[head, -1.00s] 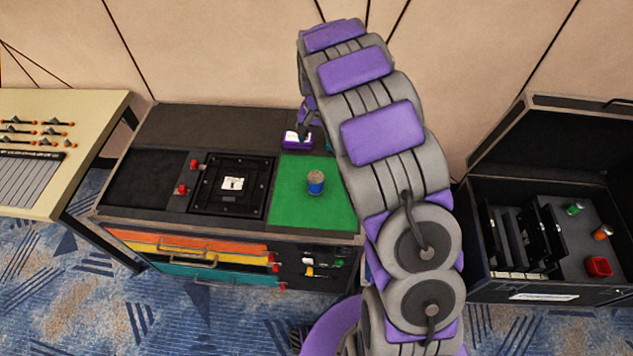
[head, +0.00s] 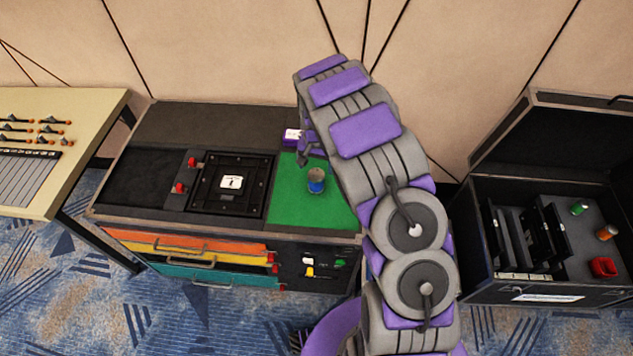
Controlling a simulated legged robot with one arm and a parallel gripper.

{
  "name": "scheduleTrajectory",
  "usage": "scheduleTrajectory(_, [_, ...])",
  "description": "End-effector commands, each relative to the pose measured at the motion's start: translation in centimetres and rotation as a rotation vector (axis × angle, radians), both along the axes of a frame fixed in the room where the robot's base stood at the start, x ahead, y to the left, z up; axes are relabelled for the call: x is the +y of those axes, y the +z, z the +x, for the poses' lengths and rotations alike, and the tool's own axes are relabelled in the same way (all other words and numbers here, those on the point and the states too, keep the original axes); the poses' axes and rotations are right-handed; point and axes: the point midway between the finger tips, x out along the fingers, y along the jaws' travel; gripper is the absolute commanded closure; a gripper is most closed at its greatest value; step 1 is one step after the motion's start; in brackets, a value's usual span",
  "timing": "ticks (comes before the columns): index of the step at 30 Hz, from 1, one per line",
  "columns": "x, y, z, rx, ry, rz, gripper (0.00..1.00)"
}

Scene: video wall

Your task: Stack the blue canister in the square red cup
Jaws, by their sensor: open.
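The blue canister (head: 316,186) stands upright on the green mat (head: 290,205) on top of the black workbench. It has a grey-brown top and a blue lower part. My gripper (head: 304,158) is above and slightly left of the canister, near the back of the mat, and holds nothing that I can see. Its fingers are small and partly hidden by my arm. The square red cup (head: 604,268) sits at the right, inside the open black case (head: 545,292), at its front right corner.
A green can (head: 578,208) and an orange can (head: 606,233) stand in the case behind the red cup. Black upright panels (head: 530,235) fill the case's left part. A purple-and-white item (head: 291,136) lies behind the mat. A beige console (head: 60,150) stands at far left.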

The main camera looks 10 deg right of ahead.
Motion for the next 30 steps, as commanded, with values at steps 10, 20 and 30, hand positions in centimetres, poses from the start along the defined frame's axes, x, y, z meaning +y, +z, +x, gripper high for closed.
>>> scheduleTrajectory(10, [-0.1,-4.7,-0.3,0.007,-0.001,0.001,0.14])
scheduleTrajectory(20, [-0.1,-4.9,-0.2,0.003,-0.001,0.0,0.2])
scheduleTrajectory(30, [-0.1,-4.9,-0.2,0.003,-0.001,0.0,0.52])
